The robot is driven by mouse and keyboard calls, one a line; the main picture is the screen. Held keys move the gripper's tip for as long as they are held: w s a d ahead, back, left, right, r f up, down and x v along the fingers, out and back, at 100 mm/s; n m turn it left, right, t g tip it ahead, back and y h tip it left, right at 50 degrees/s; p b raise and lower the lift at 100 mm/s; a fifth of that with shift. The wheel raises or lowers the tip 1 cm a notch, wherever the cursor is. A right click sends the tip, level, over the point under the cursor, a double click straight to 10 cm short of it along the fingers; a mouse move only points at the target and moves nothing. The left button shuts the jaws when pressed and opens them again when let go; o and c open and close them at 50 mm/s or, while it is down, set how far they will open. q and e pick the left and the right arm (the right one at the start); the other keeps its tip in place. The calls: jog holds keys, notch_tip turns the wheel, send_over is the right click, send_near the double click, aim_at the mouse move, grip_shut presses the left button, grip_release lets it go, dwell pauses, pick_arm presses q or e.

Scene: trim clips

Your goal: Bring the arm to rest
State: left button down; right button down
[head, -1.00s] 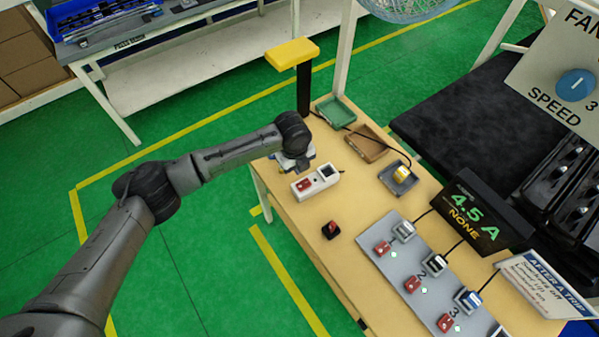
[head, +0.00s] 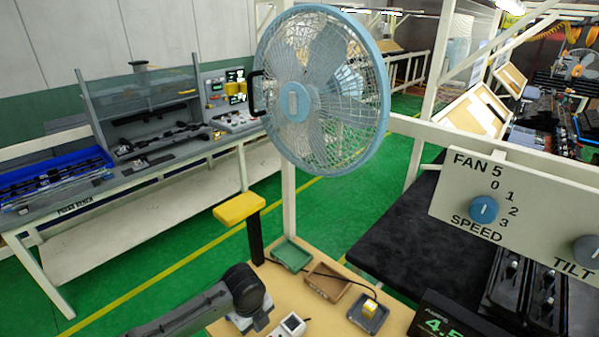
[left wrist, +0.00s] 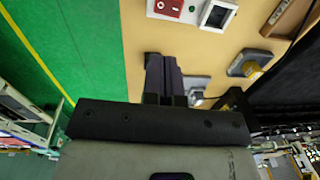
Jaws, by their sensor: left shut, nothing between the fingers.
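My left arm (head: 190,309) comes in low from the left in the head view. Its wrist is over the left end of the tan workbench (head: 324,322). In the left wrist view my left gripper (left wrist: 156,62) is shut and empty, its dark fingers together. It is close to a white box (left wrist: 190,12) with a red part and a small dark display, apart from it in that picture. The white box also shows at the bottom edge of the head view (head: 289,326). My right gripper is not in view.
A green tray (head: 291,254), a brown tray (head: 327,284) and a grey tray (head: 368,315) holding a yellow item line the bench's back. A yellow-topped post (head: 240,208) stands behind the wrist. A blue fan (head: 320,90) and a fan-speed panel (head: 515,215) rise beyond.

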pick_arm(q)
jog(key=w+d+r+n+t, duration=0.1)
jog(key=d+r+n+t, duration=0.15)
jog(key=r+n, duration=0.4)
jog(key=w+d+r+n+t, duration=0.1)
jog(key=w+r+n+t, duration=0.1)
jog(key=r+n+t, duration=0.45)
jog(key=s+r+n+t+h, duration=0.1)
jog(key=s+r+n+t, duration=0.15)
jog(key=s+r, duration=0.5)
jog(key=s+a+f+n+g+y, duration=0.1)
jog(key=s+a+f+n+g, duration=0.2)
jog(key=s+a+f+n, duration=0.65)
jog(key=s+a+f+m+g, duration=0.1)
jog(key=s+f+g, duration=0.2)
jog(key=s+f, duration=0.75)
jog(key=s+f+g, duration=0.3)
jog(key=s+f, duration=0.5)
jog(key=s, duration=0.5)
notch_tip(320, 180, up, 16)
jog(key=p, duration=1.6)
jog(key=shift+w, duration=0.3)
